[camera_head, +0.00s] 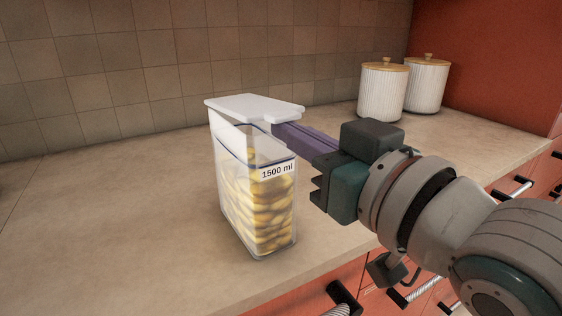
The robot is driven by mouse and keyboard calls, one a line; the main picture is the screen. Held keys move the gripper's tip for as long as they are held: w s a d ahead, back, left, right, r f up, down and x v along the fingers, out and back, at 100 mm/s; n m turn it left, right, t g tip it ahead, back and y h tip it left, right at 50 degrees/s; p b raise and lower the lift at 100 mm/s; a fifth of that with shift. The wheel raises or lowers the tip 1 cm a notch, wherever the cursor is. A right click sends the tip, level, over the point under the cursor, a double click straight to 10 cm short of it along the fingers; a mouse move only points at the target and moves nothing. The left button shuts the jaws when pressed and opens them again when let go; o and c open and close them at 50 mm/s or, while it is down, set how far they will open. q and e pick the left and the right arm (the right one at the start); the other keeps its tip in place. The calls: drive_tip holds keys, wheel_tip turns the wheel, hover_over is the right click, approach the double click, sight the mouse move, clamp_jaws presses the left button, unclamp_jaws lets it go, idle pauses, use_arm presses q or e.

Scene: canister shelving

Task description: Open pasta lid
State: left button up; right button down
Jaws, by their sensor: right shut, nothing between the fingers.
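A clear pasta canister (258,205) stands upright on the counter, filled with yellow pasta and labelled "1500 ml". Its white lid (252,106) lies across the top, with a small flap at its right end. My right gripper (279,130) comes in from the right, its purple fingers shut and empty. The fingertips are at the right end of the lid, just below the flap; I cannot tell whether they touch it. My left gripper is not in view.
Two white ribbed jars with wooden lids (382,92) (425,86) stand at the back right. A tiled wall (150,60) runs behind the counter (110,210). The counter left of the canister is clear. Red drawers with handles (415,291) are below the front edge.

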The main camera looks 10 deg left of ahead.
drive_tip(key=shift+w+a+r+p, duration=0.15)
drive_tip(key=shift+w+r+p, duration=0.05)
drive_tip(key=shift+r+p, duration=0.8)
drive_tip(key=shift+w+a+r+p, duration=0.2)
drive_tip(key=shift+r+p, duration=0.55)
drive_tip(key=shift+r, duration=0.4)
drive_tip(key=shift+w+a+r+p, duration=0.15)
drive_tip(key=shift+w+r+p, duration=0.05)
drive_tip(key=shift+r+p, duration=0.8)
drive_tip(key=shift+r, duration=0.1)
drive_tip(key=shift+w+a+r+p, duration=0.2)
drive_tip(key=shift+w+a+r, duration=0.05)
drive_tip(key=shift+r, duration=0.25)
drive_tip(key=shift+w+a+r+p, duration=0.15)
drive_tip(key=shift+w+a+r, duration=0.1)
drive_tip(key=shift+r, duration=0.2)
drive_tip(key=r, duration=0.1)
drive_tip(key=w+a+r+p, duration=0.1)
drive_tip(key=w+r, duration=0.1)
drive_tip(key=shift+w+a+r, duration=0.1)
drive_tip(key=shift+a+r, duration=0.2)
drive_tip(key=shift+a, duration=0.05)
drive_tip(key=shift+w, duration=0.1)
